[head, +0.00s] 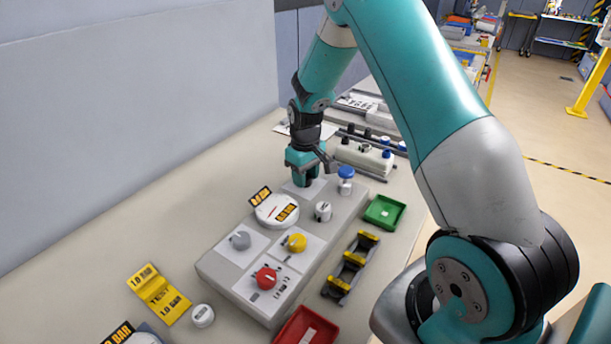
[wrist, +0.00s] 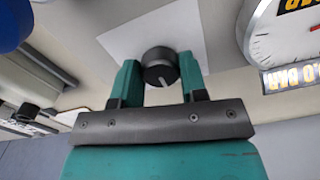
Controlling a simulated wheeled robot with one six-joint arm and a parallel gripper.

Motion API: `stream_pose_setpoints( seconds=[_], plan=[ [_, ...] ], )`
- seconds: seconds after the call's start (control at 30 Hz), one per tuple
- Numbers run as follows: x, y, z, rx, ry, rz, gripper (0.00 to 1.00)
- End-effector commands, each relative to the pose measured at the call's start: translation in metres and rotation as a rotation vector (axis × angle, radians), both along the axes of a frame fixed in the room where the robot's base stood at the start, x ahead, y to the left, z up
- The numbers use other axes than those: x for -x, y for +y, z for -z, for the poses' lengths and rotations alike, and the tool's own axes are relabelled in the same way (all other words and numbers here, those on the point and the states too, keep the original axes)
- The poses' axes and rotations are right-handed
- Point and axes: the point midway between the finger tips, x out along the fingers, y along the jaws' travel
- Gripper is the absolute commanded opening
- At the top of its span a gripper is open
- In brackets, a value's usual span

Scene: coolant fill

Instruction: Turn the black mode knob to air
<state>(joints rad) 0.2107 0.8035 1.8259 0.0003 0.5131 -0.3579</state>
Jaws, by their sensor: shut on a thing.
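The black mode knob (wrist: 160,68) shows in the wrist view, between the two teal fingers of my gripper (wrist: 160,80). It is a round black knob with a pale pointer line, on a white plate (wrist: 150,30). The fingers are shut on its sides. In the head view my gripper (head: 307,182) points down at the far end of the grey panel (head: 215,265), and it hides the knob there. The lettering around the knob, including any air mark, cannot be read.
A round white gauge (head: 272,208) with a yellow-and-black tag stands close beside my gripper. A blue-topped part (head: 346,173) and a white knob (head: 323,211) are on its other side. Grey (head: 240,240), yellow (head: 297,243) and red (head: 266,278) knobs sit nearer. A green tray (head: 383,211) lies right of the panel.

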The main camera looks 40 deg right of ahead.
Motion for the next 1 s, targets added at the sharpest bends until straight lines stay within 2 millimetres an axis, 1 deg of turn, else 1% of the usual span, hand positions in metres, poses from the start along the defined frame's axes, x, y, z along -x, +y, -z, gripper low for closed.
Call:
stream_pose_setpoints(
  seconds=[0.5, 0.53, 0.63, 0.9, 1.0],
  plan=[
    [-0.0016, 0.0005, -0.0012, -0.001, -0.005, -0.023, 0.16],
    [-0.0016, 0.0005, -0.0013, -0.001, -0.005, -0.023, 0.42],
    [-0.0013, 0.0005, -0.0011, -0.001, -0.005, -0.022, 0.65],
    [-0.0007, 0.0002, -0.0009, 0.0, -0.002, -0.02, 0.65],
    [-0.0012, 0.0001, -0.0058, 0.0, -0.004, -0.02, 0.65]
  ],
)
